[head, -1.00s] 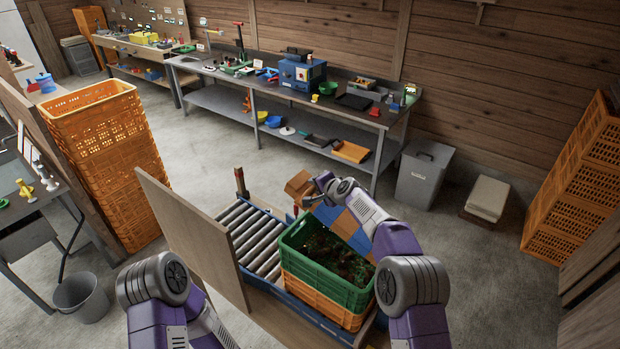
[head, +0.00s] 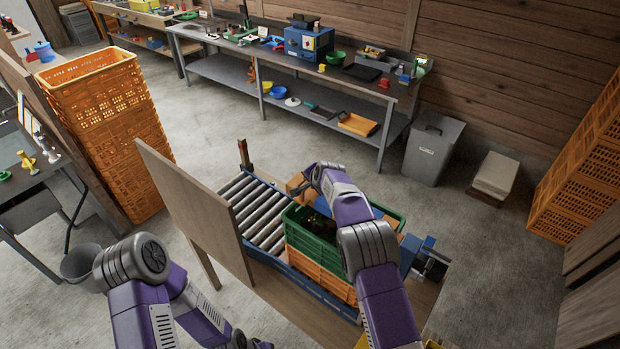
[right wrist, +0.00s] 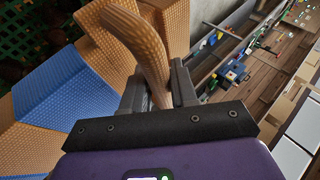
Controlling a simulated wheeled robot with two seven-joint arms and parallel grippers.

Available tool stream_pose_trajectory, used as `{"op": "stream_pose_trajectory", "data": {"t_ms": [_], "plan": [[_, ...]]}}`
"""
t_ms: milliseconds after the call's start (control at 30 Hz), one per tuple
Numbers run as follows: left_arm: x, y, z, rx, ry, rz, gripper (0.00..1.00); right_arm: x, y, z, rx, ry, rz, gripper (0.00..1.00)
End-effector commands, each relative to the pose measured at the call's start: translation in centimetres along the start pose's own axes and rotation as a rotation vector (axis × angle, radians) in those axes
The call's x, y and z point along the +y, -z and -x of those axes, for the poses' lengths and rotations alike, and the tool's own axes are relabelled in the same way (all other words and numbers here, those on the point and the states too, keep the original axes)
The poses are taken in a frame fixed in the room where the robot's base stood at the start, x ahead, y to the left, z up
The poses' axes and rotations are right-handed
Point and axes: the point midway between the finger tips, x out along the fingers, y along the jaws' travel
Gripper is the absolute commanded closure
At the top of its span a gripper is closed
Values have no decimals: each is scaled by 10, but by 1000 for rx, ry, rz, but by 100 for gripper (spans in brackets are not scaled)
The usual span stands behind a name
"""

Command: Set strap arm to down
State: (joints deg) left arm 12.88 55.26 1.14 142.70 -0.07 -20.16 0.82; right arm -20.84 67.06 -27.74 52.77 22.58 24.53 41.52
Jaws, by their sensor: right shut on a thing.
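The strap arm (head: 297,183), with orange-brown and blue sections, is at the far side of the green crate (head: 318,250), mostly hidden behind my right arm. In the right wrist view its orange and blue dimpled faces (right wrist: 50,95) fill the left side. A curved brown handle (right wrist: 143,45) rises between the fingers of my right gripper (right wrist: 158,85), which is shut on it. In the head view my right gripper (head: 312,182) is at the strap arm's left end. I cannot tell the arm's exact angle. My left gripper is out of view; only my left arm shows.
The green crate holds dark contents and stands on an orange crate (head: 320,275). A roller conveyor (head: 250,210) and an upright wooden panel (head: 190,215) are to its left. A blue device (head: 425,258) is at its right. Stacked orange crates (head: 115,140) stand at left.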

Motion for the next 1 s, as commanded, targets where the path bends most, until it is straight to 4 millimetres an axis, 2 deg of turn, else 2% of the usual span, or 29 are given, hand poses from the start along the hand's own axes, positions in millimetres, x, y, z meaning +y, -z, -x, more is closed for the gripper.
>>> {"op": "stream_pose_trajectory", "data": {"t_ms": [233, 267, 367, 733, 1000], "plan": [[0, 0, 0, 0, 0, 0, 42, -1, 2, 1, 5, 3, -2, 100], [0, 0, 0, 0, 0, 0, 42, -1, 2, 1, 5, 3, -2, 68], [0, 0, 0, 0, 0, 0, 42, -1, 2, 1, 5, 3, -1, 52], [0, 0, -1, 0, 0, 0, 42, 0, 1, 4, 3, 2, 0, 52], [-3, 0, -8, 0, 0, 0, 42, -1, 2, 34, 5, 5, 0, 52]]}}
